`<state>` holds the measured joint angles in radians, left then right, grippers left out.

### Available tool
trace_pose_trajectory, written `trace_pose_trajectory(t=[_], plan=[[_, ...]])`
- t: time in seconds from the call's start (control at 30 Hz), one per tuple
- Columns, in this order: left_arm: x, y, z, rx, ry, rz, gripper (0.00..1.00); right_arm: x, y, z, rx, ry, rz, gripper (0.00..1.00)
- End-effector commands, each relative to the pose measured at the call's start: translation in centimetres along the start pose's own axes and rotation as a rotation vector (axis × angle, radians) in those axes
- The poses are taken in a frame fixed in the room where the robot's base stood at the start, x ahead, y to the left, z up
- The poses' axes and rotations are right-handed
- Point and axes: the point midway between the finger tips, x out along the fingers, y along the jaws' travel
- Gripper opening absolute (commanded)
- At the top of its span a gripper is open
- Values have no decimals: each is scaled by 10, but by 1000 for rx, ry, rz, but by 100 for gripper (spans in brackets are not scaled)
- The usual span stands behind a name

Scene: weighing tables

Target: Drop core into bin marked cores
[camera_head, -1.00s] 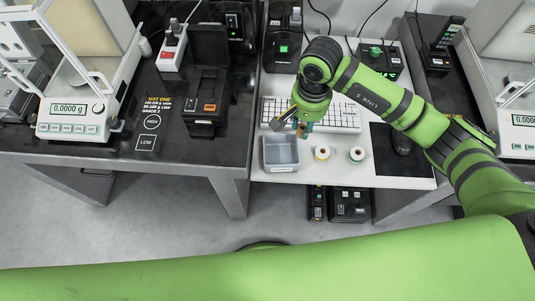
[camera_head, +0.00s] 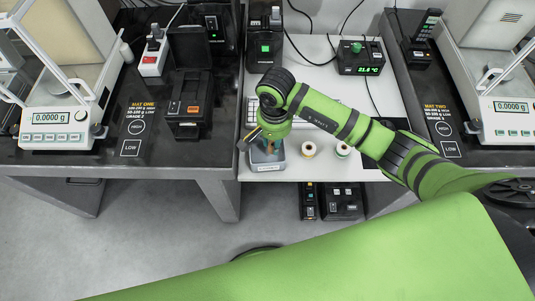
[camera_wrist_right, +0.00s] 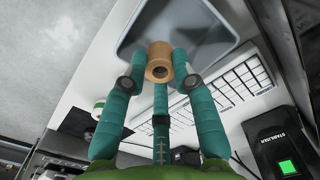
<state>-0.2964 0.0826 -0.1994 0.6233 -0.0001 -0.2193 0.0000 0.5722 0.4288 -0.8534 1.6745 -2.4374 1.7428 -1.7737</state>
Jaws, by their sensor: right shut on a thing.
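The core (camera_wrist_right: 158,62) is a small brown hollow cylinder held between the teal fingers of my right gripper (camera_wrist_right: 157,68) in the right wrist view. The grey bin (camera_wrist_right: 206,28) lies beyond and below it, and the core overlaps the bin's area in that view. In the head view the bin (camera_head: 267,167) stands on the white table, with a small label on its front too small to read. My right gripper (camera_head: 268,147) is over the bin there and hides much of its inside. My left gripper is out of view.
Two spools, one yellowish (camera_head: 309,149) and one green (camera_head: 343,149), stand right of the bin. A white keyboard (camera_wrist_right: 236,85) lies close behind the bin. A black stabilizer box (camera_wrist_right: 280,148) shows in the wrist view. Dark weighing tables flank the white table.

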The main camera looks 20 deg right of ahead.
Motion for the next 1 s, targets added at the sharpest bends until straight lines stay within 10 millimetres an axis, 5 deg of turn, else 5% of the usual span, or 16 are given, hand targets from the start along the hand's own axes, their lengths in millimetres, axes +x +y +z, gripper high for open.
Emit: trace_pose_trajectory(t=[0.27,0.3,0.37,0.77,1.0], plan=[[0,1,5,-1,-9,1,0,1,0,0,0,0,0,13],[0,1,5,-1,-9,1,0,1,0,0,0,0,0,40],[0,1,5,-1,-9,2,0,1,0,0,0,0,0,55],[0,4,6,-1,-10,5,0,-5,0,-1,-1,2,-2,55],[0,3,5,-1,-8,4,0,-47,-1,-2,-2,6,-4,55]])
